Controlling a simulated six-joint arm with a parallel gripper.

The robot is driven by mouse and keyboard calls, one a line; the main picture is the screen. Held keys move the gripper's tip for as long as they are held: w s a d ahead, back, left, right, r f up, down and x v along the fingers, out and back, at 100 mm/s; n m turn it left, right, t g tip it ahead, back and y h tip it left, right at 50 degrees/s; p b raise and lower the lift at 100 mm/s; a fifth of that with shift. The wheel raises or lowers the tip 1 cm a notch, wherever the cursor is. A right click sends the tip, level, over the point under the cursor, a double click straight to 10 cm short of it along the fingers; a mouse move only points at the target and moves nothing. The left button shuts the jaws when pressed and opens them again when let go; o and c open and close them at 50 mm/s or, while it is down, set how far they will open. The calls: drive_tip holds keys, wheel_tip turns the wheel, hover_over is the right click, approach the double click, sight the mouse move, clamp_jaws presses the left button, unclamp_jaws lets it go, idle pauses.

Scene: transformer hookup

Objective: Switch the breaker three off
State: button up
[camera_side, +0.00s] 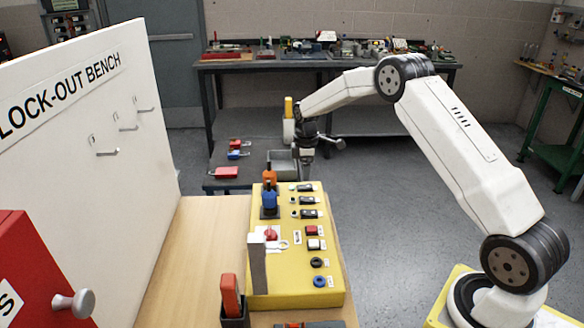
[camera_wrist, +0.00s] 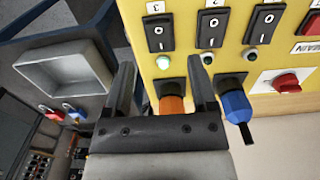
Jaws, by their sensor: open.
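Breaker three (camera_wrist: 160,32) is a black rocker switch marked 3 on the yellow panel (camera_side: 258,285). It is the leftmost of a row in the wrist view and the farthest in the side view (camera_side: 302,187). Its rocker position is too small to tell. A small pale lamp (camera_wrist: 163,62) sits below it. My gripper (camera_wrist: 161,63) is open, with its fingers apart and breaker three beyond the tips. In the side view it hangs over the panel's far end (camera_side: 304,168). No held object shows.
Breaker two (camera_wrist: 212,28) and breaker one (camera_wrist: 265,22) stand beside it. An orange plug (camera_wrist: 171,105) shows between the fingers and a blue plug (camera_wrist: 236,104) to their right. A red main knob (camera_wrist: 288,82) is farther right. A grey tray (camera_wrist: 65,75) lies left.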

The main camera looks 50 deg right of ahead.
sight(305, 186)
drive_tip(key=shift+f, duration=2.2)
drive_tip(key=shift+c, duration=0.2)
